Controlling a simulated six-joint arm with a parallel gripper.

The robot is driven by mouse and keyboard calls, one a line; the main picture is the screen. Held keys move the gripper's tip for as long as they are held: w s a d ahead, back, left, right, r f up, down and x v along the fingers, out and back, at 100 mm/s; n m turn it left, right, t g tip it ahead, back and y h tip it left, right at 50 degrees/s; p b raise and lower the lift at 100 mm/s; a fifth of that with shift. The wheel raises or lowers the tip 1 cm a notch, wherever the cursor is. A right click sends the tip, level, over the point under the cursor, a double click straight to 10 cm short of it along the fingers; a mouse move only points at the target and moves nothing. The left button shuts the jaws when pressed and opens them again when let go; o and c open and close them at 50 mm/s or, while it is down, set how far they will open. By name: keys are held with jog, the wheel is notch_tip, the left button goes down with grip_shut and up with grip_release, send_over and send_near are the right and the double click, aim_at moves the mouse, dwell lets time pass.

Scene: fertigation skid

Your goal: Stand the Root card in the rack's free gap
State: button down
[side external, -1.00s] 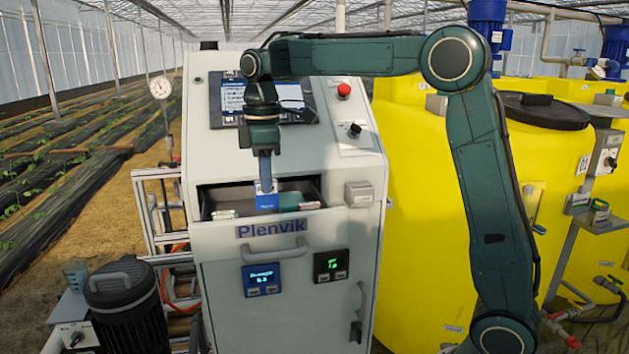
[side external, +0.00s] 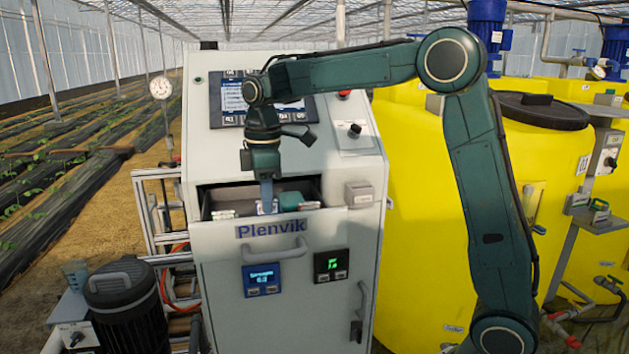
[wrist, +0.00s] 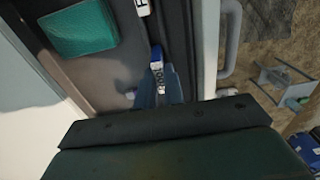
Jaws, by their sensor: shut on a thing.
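My gripper (side external: 266,200) points straight down into the open drawer of the grey cabinet. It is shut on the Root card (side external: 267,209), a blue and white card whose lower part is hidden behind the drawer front. In the wrist view the card (wrist: 157,65) shows as a narrow blue and white edge between my fingertips (wrist: 158,90). It stands beside a dark strip along the drawer's front side, which may be the rack. A white piece with dark lettering (wrist: 143,8) lies in line with the card. I cannot tell whether the card is seated in the gap.
A green block (wrist: 85,28) lies in the open drawer (side external: 222,196), beside the card; it also shows in the side view (side external: 290,201). White pieces (side external: 223,213) show at the drawer's front left and right. The drawer front and handle (wrist: 230,40) border the space.

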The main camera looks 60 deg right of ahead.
jog(key=shift+f, duration=0.45)
jog(key=shift+f, duration=0.15)
jog(key=c, duration=1.4)
grip_release()
jog(key=shift+c, duration=0.2)
notch_tip(320, 180, up, 14)
